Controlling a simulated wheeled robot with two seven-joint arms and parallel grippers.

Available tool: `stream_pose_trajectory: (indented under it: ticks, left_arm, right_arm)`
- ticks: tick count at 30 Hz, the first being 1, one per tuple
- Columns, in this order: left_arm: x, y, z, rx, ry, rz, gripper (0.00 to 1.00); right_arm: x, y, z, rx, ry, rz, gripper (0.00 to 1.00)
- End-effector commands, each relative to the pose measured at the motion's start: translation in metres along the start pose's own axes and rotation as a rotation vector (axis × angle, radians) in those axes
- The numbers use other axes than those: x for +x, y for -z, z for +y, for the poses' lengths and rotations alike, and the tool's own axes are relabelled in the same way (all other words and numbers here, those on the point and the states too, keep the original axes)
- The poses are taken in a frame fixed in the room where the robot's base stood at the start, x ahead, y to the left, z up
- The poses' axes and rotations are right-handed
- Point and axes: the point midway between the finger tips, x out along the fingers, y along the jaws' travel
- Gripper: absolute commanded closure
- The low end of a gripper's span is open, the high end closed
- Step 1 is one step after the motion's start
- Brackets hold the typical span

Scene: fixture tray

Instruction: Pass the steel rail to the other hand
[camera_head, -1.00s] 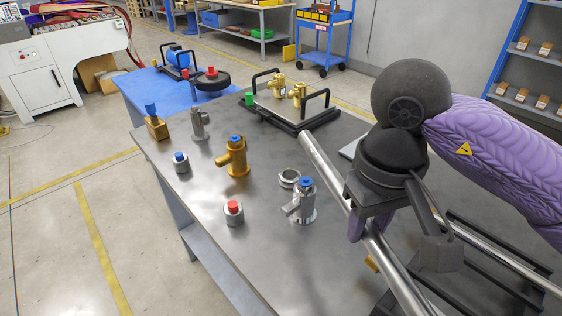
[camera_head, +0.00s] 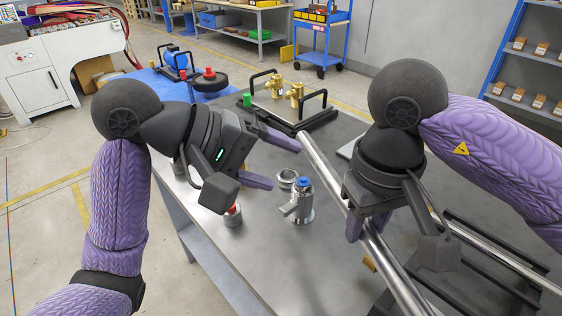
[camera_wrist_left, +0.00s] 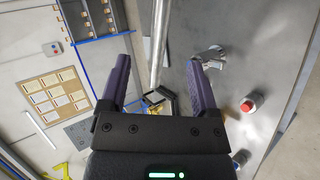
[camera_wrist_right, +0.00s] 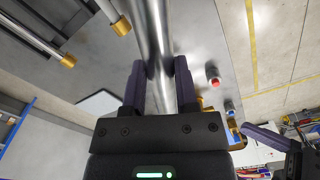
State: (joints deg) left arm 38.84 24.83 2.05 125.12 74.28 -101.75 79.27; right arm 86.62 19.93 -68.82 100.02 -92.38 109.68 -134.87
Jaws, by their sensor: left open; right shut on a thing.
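The steel rail (camera_head: 321,165) is a long shiny round bar that runs slantwise over the table in the head view. My right gripper (camera_head: 366,225) is shut on the rail part way along it. In the right wrist view the rail (camera_wrist_right: 152,40) passes between the two purple fingers (camera_wrist_right: 160,88). My left gripper (camera_head: 278,162) is open and empty, to the left of the rail's upper part and apart from it. In the left wrist view the rail (camera_wrist_left: 158,45) shows beyond and between the open fingers (camera_wrist_left: 158,75).
A silver valve with a blue cap (camera_head: 300,203) and a red-capped fitting (camera_head: 233,215) stand on the grey table (camera_head: 262,262). A black fixture with handles (camera_head: 318,122) is at the back. A dark frame with another rail (camera_head: 500,262) lies at right.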

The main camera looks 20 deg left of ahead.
Motion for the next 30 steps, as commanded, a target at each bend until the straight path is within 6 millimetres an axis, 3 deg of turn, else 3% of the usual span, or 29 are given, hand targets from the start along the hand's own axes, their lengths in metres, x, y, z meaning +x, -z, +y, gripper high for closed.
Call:
stream_pose_trajectory:
  ticks: [12,15,26,30]
  left_arm:
    - [0.092,-0.002,0.001,-0.001,0.000,-0.004,0.21]
    - [0.107,-0.001,0.000,-0.002,0.000,-0.004,0.21]
    - [0.117,-0.001,0.000,0.001,0.000,0.000,0.21]
    - [0.117,-0.001,0.000,0.001,0.000,0.000,0.49]
  right_arm:
    - [0.000,0.000,0.000,0.000,0.000,0.001,1.00]
    - [0.000,0.000,0.000,0.000,0.000,0.001,1.00]
    - [0.000,0.000,0.000,0.000,0.000,0.001,1.00]
    - [0.000,0.000,0.000,0.000,0.000,0.001,1.00]
